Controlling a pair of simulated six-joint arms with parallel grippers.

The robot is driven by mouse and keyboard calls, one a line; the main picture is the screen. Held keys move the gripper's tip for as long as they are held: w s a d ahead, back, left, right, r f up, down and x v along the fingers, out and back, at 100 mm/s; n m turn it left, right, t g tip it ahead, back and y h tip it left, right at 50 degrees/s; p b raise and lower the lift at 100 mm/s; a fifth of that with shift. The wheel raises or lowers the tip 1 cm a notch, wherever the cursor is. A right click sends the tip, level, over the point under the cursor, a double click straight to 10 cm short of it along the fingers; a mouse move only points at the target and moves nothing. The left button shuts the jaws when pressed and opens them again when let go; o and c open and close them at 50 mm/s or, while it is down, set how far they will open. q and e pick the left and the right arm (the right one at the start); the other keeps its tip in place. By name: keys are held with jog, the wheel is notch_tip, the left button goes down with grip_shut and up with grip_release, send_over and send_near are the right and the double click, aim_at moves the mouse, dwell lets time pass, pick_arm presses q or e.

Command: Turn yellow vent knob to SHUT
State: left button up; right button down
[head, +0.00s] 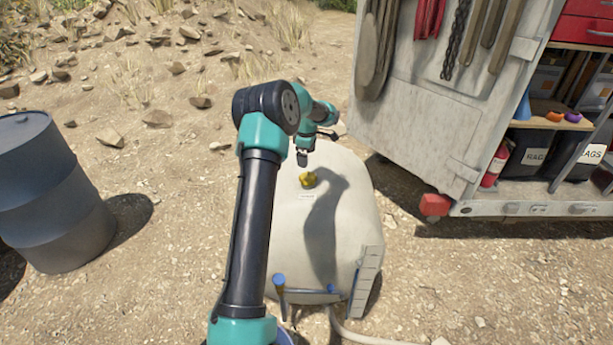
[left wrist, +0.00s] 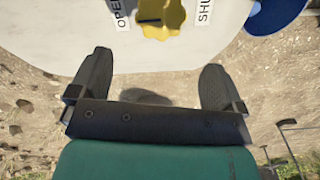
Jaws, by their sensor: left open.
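The yellow vent knob (head: 307,180) sits on top of the pale rounded tank (head: 345,225). In the left wrist view the scalloped knob (left wrist: 172,16) is partly cut off by the top edge. An OPEN label (left wrist: 121,12) is on its left and a SHUT label (left wrist: 205,12) on its right. I cannot tell its exact pointing direction. My left gripper (head: 303,157) hangs above and just beyond the knob in the head view, apart from it. In the left wrist view its two fingers (left wrist: 156,68) are spread wide with nothing between them. My right gripper is not in view.
Blue fittings (head: 278,280) and a gauge strip (head: 367,280) are on the tank's near side, with a hose (head: 365,338) below. A blue drum (head: 50,190) stands left. A truck with an open door (head: 430,125) stands right. The tank top around the knob is clear.

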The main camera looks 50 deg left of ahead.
aim_at(307, 176)
pick_arm(q)
notch_tip(307, 176, down, 10)
dwell(0.4)
jog(key=shift+c, duration=0.2)
jog(key=c, duration=0.9)
